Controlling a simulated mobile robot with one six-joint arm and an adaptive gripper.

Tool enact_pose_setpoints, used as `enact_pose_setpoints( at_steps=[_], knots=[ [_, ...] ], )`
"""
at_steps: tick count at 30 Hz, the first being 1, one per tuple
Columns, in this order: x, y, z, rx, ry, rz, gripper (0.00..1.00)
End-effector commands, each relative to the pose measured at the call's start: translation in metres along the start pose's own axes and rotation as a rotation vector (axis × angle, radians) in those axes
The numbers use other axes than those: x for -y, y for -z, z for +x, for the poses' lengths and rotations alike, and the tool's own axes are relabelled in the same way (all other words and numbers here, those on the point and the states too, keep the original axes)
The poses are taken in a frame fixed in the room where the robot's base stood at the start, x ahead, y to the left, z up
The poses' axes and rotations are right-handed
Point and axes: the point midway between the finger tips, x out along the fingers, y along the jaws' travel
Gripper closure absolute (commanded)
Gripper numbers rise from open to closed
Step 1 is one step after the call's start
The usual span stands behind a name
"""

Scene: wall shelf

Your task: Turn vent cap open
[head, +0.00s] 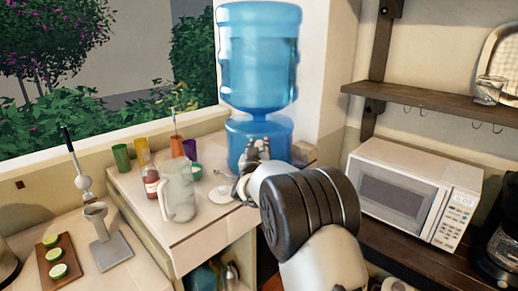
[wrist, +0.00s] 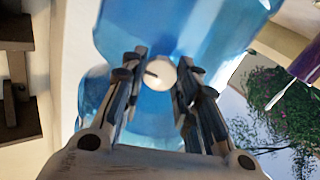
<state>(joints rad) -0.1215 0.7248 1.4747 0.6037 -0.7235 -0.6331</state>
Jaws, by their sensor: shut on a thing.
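The vent cap (wrist: 160,73) is a small round whitish disc with a dark slot, on the front of the blue water dispenser (wrist: 145,30). In the wrist view it lies between my fingertips. The dispenser also shows in the head view (head: 259,60), a large blue bottle on a blue base on the counter. My gripper (head: 257,150) is at the front of that base, and it also shows in the wrist view (wrist: 158,76), shut on the cap. In the head view my gripper and arm hide the cap.
A clear pitcher (head: 177,193), a red bottle (head: 151,182) and several coloured cups stand on the counter left of my gripper. A white saucer (head: 222,194) lies close by. A microwave (head: 412,190) stands at right, under a wooden shelf (head: 440,102).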

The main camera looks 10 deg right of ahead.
Motion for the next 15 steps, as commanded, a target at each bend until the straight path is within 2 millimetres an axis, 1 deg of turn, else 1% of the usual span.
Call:
enact_pose_setpoints(
  at_steps=[8, 15],
  knots=[
    [0.0000, 0.0007, 0.0000, -0.004, 0.000, -0.042, 0.95],
    [0.0001, 0.0007, 0.0000, -0.017, -0.002, -0.185, 0.95]
  ],
)
